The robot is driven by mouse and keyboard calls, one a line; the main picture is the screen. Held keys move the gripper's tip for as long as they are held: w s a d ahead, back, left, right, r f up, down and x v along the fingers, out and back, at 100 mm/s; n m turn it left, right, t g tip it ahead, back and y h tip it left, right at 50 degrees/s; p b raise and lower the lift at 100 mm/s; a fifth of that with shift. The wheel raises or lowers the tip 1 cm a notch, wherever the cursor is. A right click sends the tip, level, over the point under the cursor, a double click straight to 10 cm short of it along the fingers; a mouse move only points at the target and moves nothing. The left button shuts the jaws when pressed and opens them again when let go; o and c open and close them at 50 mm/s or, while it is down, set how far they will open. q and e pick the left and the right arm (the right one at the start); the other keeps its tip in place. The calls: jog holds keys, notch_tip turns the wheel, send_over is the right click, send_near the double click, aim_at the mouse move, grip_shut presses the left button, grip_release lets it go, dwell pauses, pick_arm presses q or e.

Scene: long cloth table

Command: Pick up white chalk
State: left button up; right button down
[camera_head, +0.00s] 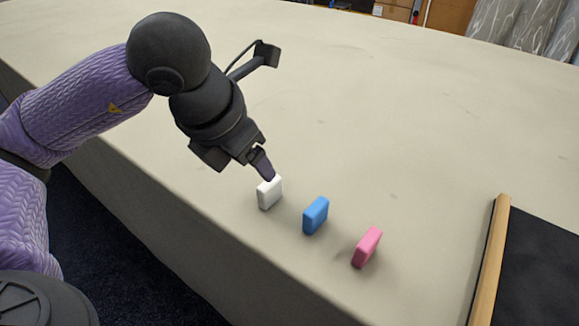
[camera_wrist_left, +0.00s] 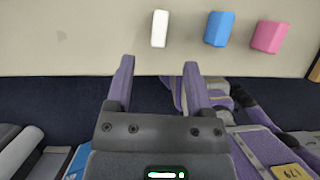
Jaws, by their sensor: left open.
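The white chalk (camera_head: 269,193) is a small white block standing on the cloth table near its front edge. My right gripper is not in view.
A blue block (camera_head: 316,215) and a pink block (camera_head: 367,247) stand in a row to the right of the chalk. A wood-framed blackboard (camera_head: 491,262) lies farther right. The table (camera_head: 400,120) behind the row is clear.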

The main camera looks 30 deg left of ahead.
aim_at(264, 186)
pick_arm(q)
jog(key=b+x, duration=0.1)
jog(key=x, duration=0.2)
jog(key=b+x, duration=0.2)
jog(key=x, duration=0.1)
jog(key=s+b+x, duration=0.1)
jog(key=x, duration=0.2)
jog(key=shift+w+f, duration=0.2)
jog(key=shift+f, duration=0.25)
jog(key=shift+r, duration=0.15)
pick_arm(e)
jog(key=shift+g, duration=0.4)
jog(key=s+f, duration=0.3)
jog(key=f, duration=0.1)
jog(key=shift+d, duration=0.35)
pick_arm(q)
grip_shut()
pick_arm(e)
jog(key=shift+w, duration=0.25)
